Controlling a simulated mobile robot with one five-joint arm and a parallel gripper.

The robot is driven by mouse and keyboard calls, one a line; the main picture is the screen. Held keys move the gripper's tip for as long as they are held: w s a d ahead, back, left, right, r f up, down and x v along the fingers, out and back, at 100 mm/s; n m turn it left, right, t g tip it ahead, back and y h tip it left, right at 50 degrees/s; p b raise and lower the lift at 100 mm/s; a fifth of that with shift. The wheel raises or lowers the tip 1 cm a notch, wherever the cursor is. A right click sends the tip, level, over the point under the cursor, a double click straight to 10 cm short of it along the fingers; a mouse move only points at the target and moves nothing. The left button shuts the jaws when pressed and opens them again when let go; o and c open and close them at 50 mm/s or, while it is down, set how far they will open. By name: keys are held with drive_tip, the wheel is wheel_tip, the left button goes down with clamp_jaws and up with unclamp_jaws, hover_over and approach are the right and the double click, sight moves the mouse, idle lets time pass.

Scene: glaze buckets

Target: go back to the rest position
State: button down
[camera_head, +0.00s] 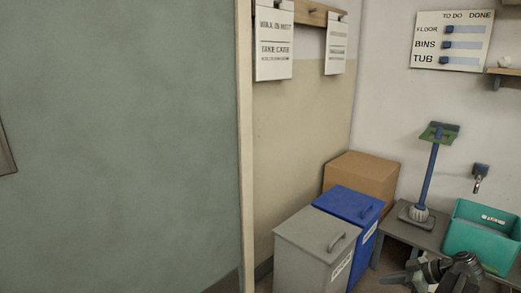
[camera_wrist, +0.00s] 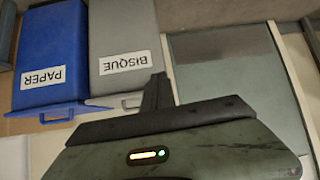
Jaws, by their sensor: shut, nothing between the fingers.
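My gripper (camera_head: 398,277) shows at the bottom right of the head view, in front of the low grey bench and near the bins, partly cut off by the frame edge. It also shows in the wrist view (camera_wrist: 157,92), where its dark fingers are together with nothing between them. It touches nothing that I can see.
A grey bin (camera_head: 315,245) marked BISQUE and a blue bin (camera_head: 350,203) marked PAPER stand left of my gripper, lids closed. A cardboard box (camera_head: 362,175) is behind them. A green tub (camera_head: 485,235) and a blue-handled brush (camera_head: 428,180) are on the bench (camera_head: 400,232).

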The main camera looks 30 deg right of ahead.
drive_tip(key=w+a+r+n+g+y+p, duration=0.1)
drive_tip(key=w+a+n+g+y+p, duration=0.45)
drive_tip(key=w+a, duration=2)
drive_tip(key=w+a+f+m+g+h+p, duration=0.1)
drive_tip(key=a+g+h, duration=0.15)
drive_tip(key=a, duration=1.45)
drive_tip(key=a+f+g+h, duration=0.2)
drive_tip(key=a+h, duration=0.2)
drive_tip(key=a, duration=1.2)
drive_tip(key=d+m+h, duration=0.2)
drive_tip(key=d+m, duration=0.2)
drive_tip(key=m, duration=0.4)
wheel_tip(320, 180, up, 38)
drive_tip(key=p, duration=3.8)
drive_tip(key=shift+d+m, duration=0.15)
drive_tip(key=shift+m, duration=0.2)
drive_tip(key=shift+w+f, duration=0.1)
